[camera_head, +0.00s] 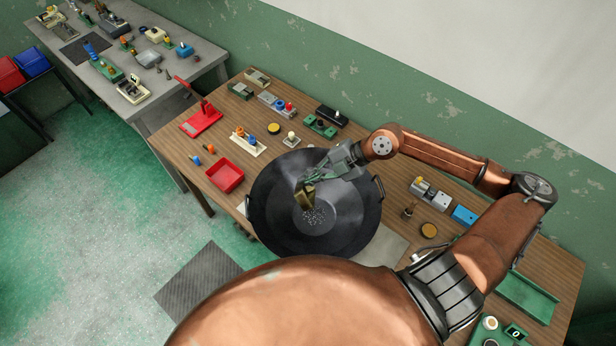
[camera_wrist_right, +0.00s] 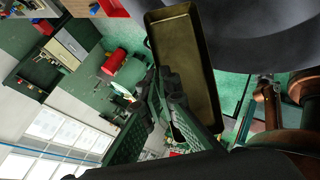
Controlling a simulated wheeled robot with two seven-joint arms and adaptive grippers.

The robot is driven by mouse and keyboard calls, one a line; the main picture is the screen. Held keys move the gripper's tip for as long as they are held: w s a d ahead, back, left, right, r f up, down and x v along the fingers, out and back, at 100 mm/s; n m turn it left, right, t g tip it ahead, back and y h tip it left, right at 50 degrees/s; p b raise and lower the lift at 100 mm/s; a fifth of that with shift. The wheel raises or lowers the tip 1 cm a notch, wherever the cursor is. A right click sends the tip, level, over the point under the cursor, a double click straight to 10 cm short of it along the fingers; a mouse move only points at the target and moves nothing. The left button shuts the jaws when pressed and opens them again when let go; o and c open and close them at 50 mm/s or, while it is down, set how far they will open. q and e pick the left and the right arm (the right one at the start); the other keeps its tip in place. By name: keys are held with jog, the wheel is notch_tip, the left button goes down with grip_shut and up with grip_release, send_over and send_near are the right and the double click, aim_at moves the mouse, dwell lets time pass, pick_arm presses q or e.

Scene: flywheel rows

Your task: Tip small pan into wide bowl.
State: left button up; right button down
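The small pan (camera_head: 305,199) is a brass-coloured, rectangular tray. My right gripper (camera_head: 311,182) is shut on its edge and holds it steeply tilted above the middle of the wide bowl. In the right wrist view the pan (camera_wrist_right: 186,70) lies just beyond the gripper's fingers (camera_wrist_right: 170,88), and the inside that shows looks empty. The wide bowl (camera_head: 275,205) is large, dark and round with side handles, and stands on the wooden table. A patch of small pale pieces (camera_head: 314,216) lies at its bottom, below the pan. My left gripper is not in view.
A red tray (camera_head: 225,175) stands left of the bowl. Switch and lever fixtures line the table's back, including a red lever press (camera_head: 202,119). A blue box (camera_head: 464,215) and a green tray (camera_head: 528,297) are at the right. A grey bench (camera_head: 190,65) stands behind left.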

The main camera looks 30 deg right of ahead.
jog(key=shift+w+a+r+h+p, duration=0.25)
jog(key=shift+a+h+p, duration=0.3)
jog(key=shift+p, duration=0.15)
jog(key=shift+a+f+g+h, duration=0.15)
jog(key=shift+a+g+h, duration=0.15)
jog(key=shift+a+h, duration=0.15)
jog(key=shift+a+f+h+p, duration=0.25)
jog(key=shift+h+p, duration=0.1)
jog(key=shift+h, duration=0.05)
jog(key=shift+a+n+h, duration=0.3)
jog(key=shift+a+h, duration=0.05)
jog(key=shift+h, duration=0.05)
jog(key=shift+w+a+f+g+h, duration=0.2)
jog(key=shift+a+f+g+h, duration=0.3)
jog(key=shift+h, duration=0.6)
